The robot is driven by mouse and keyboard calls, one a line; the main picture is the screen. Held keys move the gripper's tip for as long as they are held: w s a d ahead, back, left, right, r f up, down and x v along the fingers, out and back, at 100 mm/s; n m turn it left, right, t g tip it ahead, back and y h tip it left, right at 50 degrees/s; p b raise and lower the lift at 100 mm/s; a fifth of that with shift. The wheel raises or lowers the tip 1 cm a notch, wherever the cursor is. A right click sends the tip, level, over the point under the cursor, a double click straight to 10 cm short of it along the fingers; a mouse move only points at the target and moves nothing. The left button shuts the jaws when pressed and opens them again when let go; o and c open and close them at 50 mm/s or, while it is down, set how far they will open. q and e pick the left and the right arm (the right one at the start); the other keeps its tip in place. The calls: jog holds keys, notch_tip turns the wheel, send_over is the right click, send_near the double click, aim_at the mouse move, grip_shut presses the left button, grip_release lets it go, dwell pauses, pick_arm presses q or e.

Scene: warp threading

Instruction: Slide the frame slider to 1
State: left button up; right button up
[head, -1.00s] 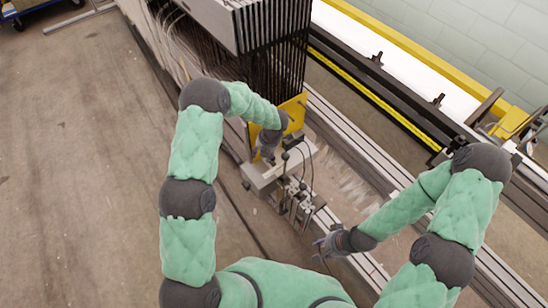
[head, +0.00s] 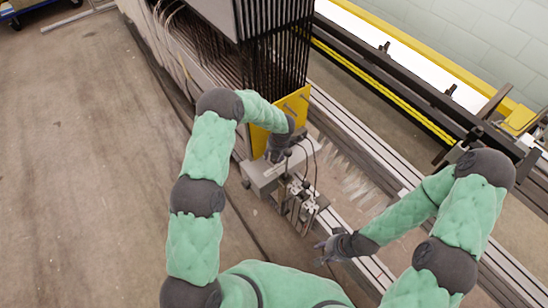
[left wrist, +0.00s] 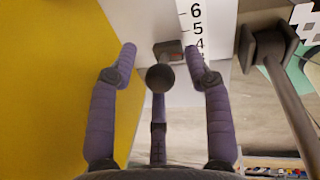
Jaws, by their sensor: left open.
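In the left wrist view, a dark round knob (left wrist: 160,78) stands in front of a small grey-brown block (left wrist: 170,51), which I take to be the frame slider. The block lies beside a white scale (left wrist: 195,25) with black numbers 6, 5 and 4, close to the 4. My left gripper (left wrist: 160,53) is open, with purple fingers on both sides of the knob; contact is not clear. In the head view my left gripper (head: 277,153) is over the grey machine carriage (head: 262,178), and the knob is hidden. My right gripper (head: 328,248) hangs apart at lower right; its fingers are too small to read.
A yellow plate (left wrist: 55,80) stands close on the left of the gripper. A dark bar with a square head (left wrist: 268,45) is on the right. In the head view, cables and clamps (head: 300,195) sit beside the carriage, and rails (head: 375,155) run past it.

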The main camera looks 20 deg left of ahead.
aim_at(261, 168)
pick_arm(q)
jog(key=shift+f, duration=0.3)
grip_shut()
jog(key=shift+s+a+r+p, duration=0.15)
jog(key=shift+s+a+p, duration=0.25)
jog(key=shift+p, duration=0.1)
jog(key=s+a+p, duration=0.2)
jog(key=s+p, duration=0.1)
jog(key=shift+s+a, duration=0.2)
jog(key=shift+a, duration=0.2)
jog(key=shift+s+a, duration=0.1)
jog(key=shift+s, duration=0.2)
